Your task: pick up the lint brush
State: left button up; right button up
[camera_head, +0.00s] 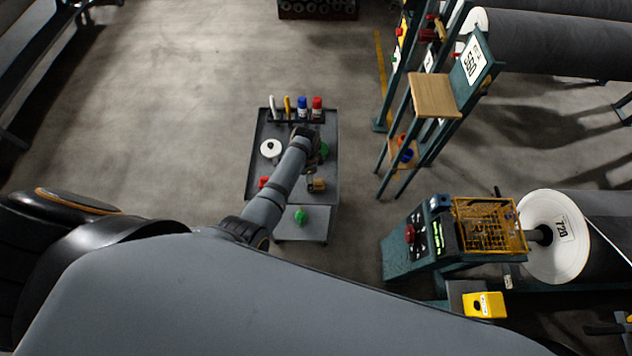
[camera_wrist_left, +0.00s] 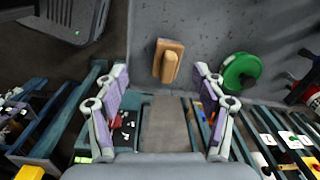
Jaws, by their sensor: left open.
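The lint brush appears to be the small wooden block with a raised wooden grip (camera_wrist_left: 168,60) in the left wrist view. It lies on the grey top of a cart; in the head view it shows as a small tan block (camera_head: 318,184) near the cart's right edge. My left gripper (camera_wrist_left: 161,80) is open and empty, its two fingers spread to either side of the brush in the picture. The brush appears beyond the fingertips, and no touch is visible. In the head view, my left arm partly covers the cart top. My right gripper is not in view.
A green roll (camera_wrist_left: 241,72) lies right of the brush in the wrist view. The cart top (camera_head: 262,130) also holds a white disc (camera_head: 271,148), a red item (camera_head: 264,182) and a rack of bottles (camera_head: 303,108). A teal stand (camera_head: 425,140) is at right.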

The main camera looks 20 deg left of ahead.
aim_at(318, 180)
pick_arm(q)
jog(key=shift+w+d+r+m, duration=0.9)
jog(key=shift+w+d+m, duration=0.2)
jog(key=shift+w+d, duration=0.1)
notch_tip(318, 180, down, 6)
jog(key=b, duration=0.4)
jog(key=shift+r+b, duration=0.25)
jog(key=shift+b, duration=0.15)
jog(key=f+b, duration=0.1)
jog(key=b, duration=0.1)
jog(key=f+b, duration=0.4)
jog(key=b, duration=0.1)
jog(key=shift+w+d+f, duration=0.2)
jog(key=shift+w, duration=0.1)
jog(key=shift+r, duration=0.2)
jog(key=shift+c, duration=0.3)
jog(key=shift+s, duration=0.1)
jog(key=c, duration=1.3)
